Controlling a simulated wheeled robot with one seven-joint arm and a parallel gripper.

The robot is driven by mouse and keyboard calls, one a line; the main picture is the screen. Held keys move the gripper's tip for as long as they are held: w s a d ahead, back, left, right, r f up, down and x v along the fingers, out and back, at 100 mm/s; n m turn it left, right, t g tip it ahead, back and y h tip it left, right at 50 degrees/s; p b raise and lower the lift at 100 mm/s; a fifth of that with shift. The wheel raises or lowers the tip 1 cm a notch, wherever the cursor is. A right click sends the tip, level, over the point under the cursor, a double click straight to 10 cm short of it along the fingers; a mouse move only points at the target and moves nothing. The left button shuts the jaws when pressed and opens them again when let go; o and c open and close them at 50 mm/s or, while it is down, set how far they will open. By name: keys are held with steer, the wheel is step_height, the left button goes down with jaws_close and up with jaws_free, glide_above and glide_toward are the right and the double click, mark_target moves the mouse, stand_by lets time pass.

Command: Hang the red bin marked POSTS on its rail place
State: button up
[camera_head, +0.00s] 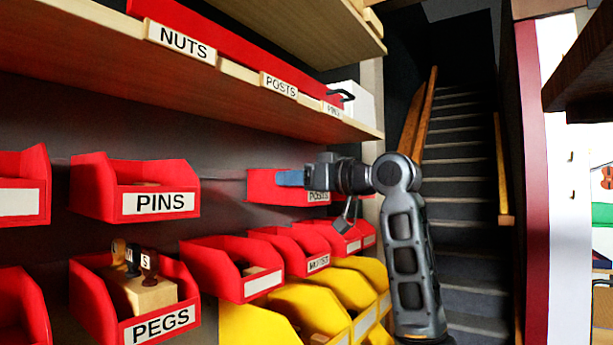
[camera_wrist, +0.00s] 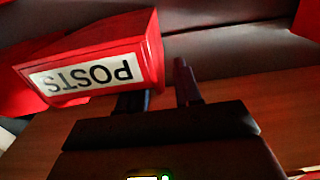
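The red bin marked POSTS (camera_head: 262,188) is at the right end of the upper bin row in the head view, close to the back panel. Its label shows upside down in the wrist view (camera_wrist: 152,45). My gripper (camera_head: 292,178) is at the front of this bin, partly covering it. In the wrist view, my gripper (camera_wrist: 158,92) has its two dark fingers apart, with a gap showing between them beside the bin's end. One finger is close against the bin; whether it touches is unclear. Whether the bin's back sits on the rail is hidden.
The PINS bin (camera_head: 130,205) is left in the same row. Below are the PEGS bin (camera_head: 95,300), more red bins (camera_head: 225,262) and yellow bins (camera_head: 310,305). A shelf (camera_head: 300,112) with NUTS and POSTS labels overhangs. Stairs (camera_head: 455,190) are at right.

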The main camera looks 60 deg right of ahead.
steer(key=shift+w, duration=0.15)
steer(key=shift+c, duration=0.2)
jaws_close()
stand_by(0.8)
